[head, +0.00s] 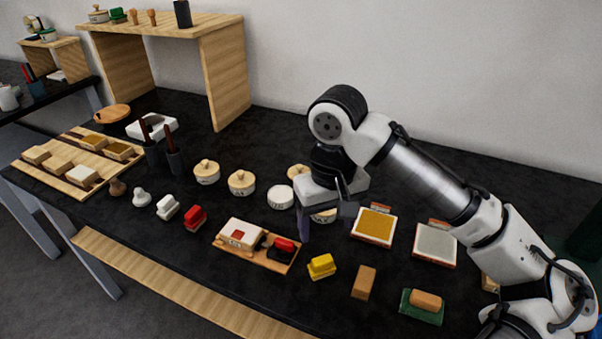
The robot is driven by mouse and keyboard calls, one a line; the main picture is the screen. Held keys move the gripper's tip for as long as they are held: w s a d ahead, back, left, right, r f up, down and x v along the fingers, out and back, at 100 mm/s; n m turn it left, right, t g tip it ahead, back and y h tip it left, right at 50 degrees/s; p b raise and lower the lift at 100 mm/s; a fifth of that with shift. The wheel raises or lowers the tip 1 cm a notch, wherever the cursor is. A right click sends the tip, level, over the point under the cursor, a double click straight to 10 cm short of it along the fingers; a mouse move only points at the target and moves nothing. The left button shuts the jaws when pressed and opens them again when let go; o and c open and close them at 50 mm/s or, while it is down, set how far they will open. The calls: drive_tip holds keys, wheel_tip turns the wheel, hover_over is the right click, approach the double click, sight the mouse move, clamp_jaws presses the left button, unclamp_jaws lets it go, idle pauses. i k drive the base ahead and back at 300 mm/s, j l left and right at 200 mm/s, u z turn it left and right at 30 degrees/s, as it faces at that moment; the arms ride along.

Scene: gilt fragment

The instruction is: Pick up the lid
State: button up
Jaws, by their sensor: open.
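Several small round cream jars stand in a row in the head view. Two jars at the left wear pale wooden lids with knobs, the first lid (207,166) and the second lid (242,178). The open-looking white jar (280,197) shows no wooden lid. Another wooden lid (298,171) shows partly behind my gripper; I cannot tell what it rests on. My gripper (325,213) is open and points down, its fingers either side of a round jar (323,217). The gripper hides most of that jar's top, and contact cannot be told.
A wooden tray (262,256) with a white box and red-handled stamp lies in front of my gripper. A yellow brush (321,266) and wooden block (364,282) lie nearby. Framed pads (373,226) lie to the right. Dark cups (174,162) and a wooden shelf (225,80) are at left.

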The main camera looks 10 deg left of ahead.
sight(299, 168)
drive_tip(key=i+j+u, duration=0.15)
drive_tip(key=i+j, duration=0.55)
